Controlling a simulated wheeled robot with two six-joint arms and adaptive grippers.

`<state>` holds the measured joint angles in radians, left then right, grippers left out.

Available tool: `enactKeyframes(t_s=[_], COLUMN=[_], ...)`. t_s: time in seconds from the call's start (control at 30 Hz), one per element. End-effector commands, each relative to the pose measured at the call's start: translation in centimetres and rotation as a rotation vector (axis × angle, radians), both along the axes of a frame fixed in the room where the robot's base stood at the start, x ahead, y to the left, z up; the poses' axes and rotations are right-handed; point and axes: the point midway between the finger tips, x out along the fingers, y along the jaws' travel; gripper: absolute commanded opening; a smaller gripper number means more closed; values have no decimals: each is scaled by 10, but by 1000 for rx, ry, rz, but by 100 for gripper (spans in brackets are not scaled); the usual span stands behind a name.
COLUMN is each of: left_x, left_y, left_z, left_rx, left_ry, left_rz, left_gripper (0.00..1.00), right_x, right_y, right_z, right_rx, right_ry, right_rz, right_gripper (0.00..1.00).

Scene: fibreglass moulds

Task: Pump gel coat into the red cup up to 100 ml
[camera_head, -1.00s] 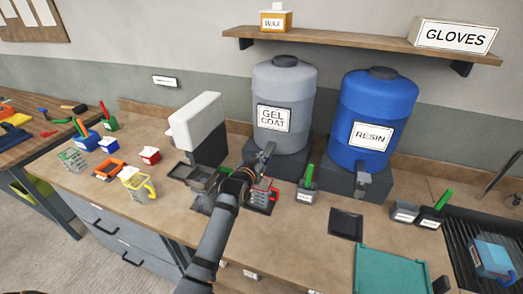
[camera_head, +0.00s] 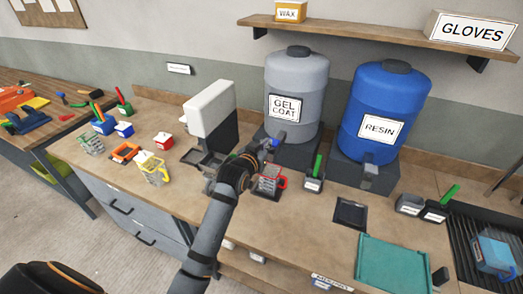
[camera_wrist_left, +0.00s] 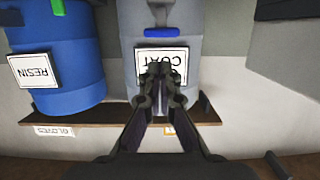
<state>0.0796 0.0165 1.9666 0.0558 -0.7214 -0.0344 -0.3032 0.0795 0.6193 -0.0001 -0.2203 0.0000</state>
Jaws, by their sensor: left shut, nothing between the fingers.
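The red cup (camera_head: 268,184) is a clear measuring cup with marks and a red rim and handle. It stands upright on a dark pad below the front of the grey gel coat drum (camera_head: 297,85). I cannot tell its fill level. A blue lever (camera_head: 280,135) shows at the drum's tap; it is also a blue bar in the left wrist view (camera_wrist_left: 168,32). My left gripper (camera_head: 266,148) is shut and empty, in front of the tap and above the cup. Its closed fingertips (camera_wrist_left: 160,70) overlap the drum's label in the wrist view. My right gripper is out of view.
The blue resin drum (camera_head: 385,105) stands to the right. A white-topped dispenser (camera_head: 211,108), a yellow-handled cup (camera_head: 155,172) and small containers are to the left. A dark square tray (camera_head: 350,213) and teal mat (camera_head: 393,265) lie front right.

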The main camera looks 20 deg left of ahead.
Motion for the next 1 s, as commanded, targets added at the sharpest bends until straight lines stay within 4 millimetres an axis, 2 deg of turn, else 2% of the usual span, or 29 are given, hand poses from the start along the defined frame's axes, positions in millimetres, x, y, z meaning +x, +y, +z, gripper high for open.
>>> enactKeyframes(t_s=[0.1, 0.3, 1.0], left_x=[-22, -40, -41], left_y=[1, 1, 1], left_z=[3, 10, 12], left_rx=[0, 1, 0], left_ry=[-2, -2, -4], left_rz=[0, 0, 0], left_gripper=[0, 0, 0], right_x=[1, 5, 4], right_y=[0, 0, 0], right_z=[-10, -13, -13], right_rx=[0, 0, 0], right_ry=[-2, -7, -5], right_rz=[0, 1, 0], right_gripper=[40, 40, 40])
